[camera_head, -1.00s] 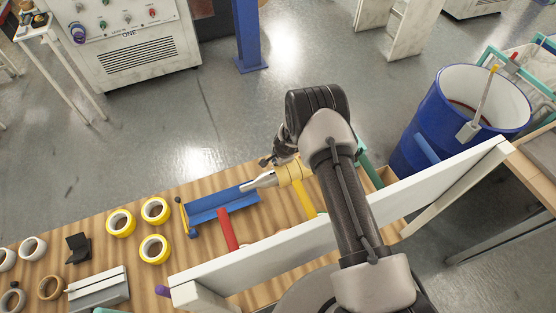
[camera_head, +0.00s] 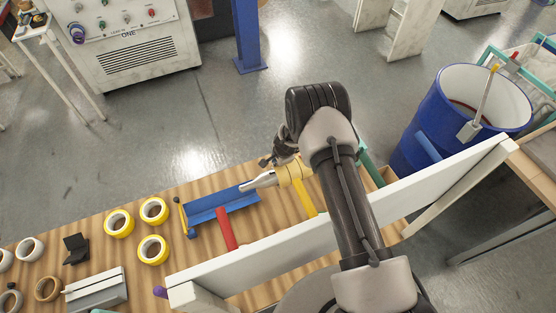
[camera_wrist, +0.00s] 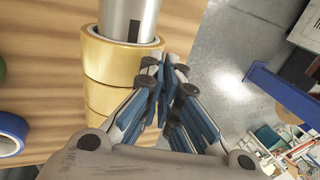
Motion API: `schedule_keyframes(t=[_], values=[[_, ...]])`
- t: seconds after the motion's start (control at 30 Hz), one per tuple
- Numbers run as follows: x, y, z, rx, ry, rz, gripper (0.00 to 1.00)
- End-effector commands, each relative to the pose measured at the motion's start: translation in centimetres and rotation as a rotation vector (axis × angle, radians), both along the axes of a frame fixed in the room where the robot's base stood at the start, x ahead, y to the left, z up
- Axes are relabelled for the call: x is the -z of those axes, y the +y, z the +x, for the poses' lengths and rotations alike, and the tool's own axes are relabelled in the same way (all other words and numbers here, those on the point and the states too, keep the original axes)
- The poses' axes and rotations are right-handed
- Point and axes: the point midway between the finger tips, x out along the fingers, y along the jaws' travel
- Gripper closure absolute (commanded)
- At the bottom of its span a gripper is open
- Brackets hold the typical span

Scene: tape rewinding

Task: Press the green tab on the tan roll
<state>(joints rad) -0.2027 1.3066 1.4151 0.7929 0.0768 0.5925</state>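In the wrist view, several yellowish-tan tape rolls (camera_wrist: 122,58) sit one behind another around a grey cylinder (camera_wrist: 127,18) with a dark mark. In the head view, tan rolls (camera_head: 291,172) show around a silver, cone-ended spindle (camera_head: 258,181), partly hidden by my arm. My gripper (camera_wrist: 166,72) has its fingertips together, empty, right beside the nearest tan roll's edge; I cannot tell whether they touch. My gripper also shows in the head view (camera_head: 281,152), partly hidden. I cannot make out a green tab on the tan rolls.
Blue tape (camera_wrist: 12,132) and a green piece (camera_wrist: 2,68) lie at the wrist view's left edge. On the wooden table stand a blue trough (camera_head: 222,206), yellow-edged rolls (camera_head: 119,224) and a loose tan roll (camera_head: 47,289). A white board (camera_head: 260,258) crosses the near side.

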Motion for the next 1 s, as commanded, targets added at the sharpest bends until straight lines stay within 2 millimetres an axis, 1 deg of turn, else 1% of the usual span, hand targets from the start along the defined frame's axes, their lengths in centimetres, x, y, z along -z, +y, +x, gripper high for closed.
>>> schedule_keyframes(t=[0.1,0.5,0.87,1.0], values=[[0.2,-0.1,-0.2,0.000,0.005,0.000,1.00],[0.2,-0.1,-0.2,0.000,0.005,0.000,0.72],[0.1,-0.1,-0.2,0.000,0.005,0.000,0.72],[-0.8,-0.1,-0.5,0.001,0.005,0.001,0.72]])
